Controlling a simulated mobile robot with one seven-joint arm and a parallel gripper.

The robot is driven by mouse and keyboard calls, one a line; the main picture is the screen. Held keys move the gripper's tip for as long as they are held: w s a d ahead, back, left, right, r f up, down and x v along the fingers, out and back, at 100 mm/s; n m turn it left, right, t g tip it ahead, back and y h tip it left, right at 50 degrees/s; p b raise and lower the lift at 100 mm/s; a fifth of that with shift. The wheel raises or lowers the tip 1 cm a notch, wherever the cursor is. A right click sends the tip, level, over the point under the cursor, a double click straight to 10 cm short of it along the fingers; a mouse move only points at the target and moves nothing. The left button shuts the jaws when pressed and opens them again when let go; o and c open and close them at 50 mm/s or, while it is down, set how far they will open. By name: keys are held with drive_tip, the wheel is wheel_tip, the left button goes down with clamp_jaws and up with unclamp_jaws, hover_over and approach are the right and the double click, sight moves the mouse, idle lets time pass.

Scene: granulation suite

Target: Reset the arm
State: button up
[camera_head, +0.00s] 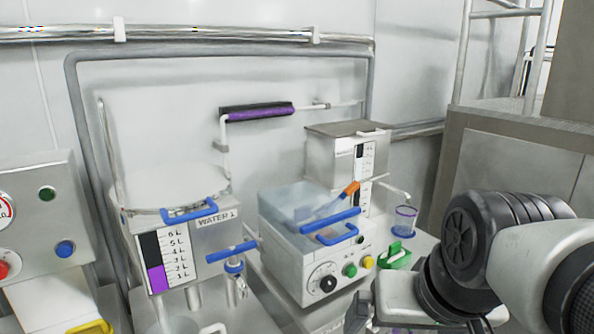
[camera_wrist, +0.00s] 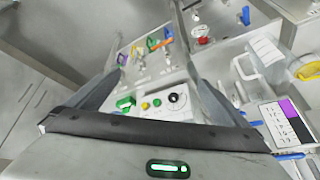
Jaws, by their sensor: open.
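My arm shows at the lower right of the head view, folded in front of the bench, with its dark joint and pale links near the camera. My gripper (camera_wrist: 148,32) shows in the wrist view with its two long dark fingers spread wide apart. Nothing is held between them. Beyond the fingers is the white mixer unit (camera_head: 312,276) with a black dial and green and yellow buttons; its front panel also shows in the wrist view (camera_wrist: 200,103). In the head view the fingertips are largely hidden or cut off at the bottom edge.
A water tank (camera_head: 215,245) with a purple level gauge stands left of the mixer. A metal hopper (camera_head: 325,158) stands behind it. A control panel (camera_head: 40,215) is far left.

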wheel_tip(320, 180, up, 21)
drive_tip(key=n+p, duration=0.1)
drive_tip(key=p, duration=2)
drive_tip(key=shift+s+a+r+p, duration=0.15)
drive_tip(key=shift+s+a+p, duration=0.1)
drive_tip(key=shift+p, duration=0.15)
drive_tip(key=shift+d, duration=0.1)
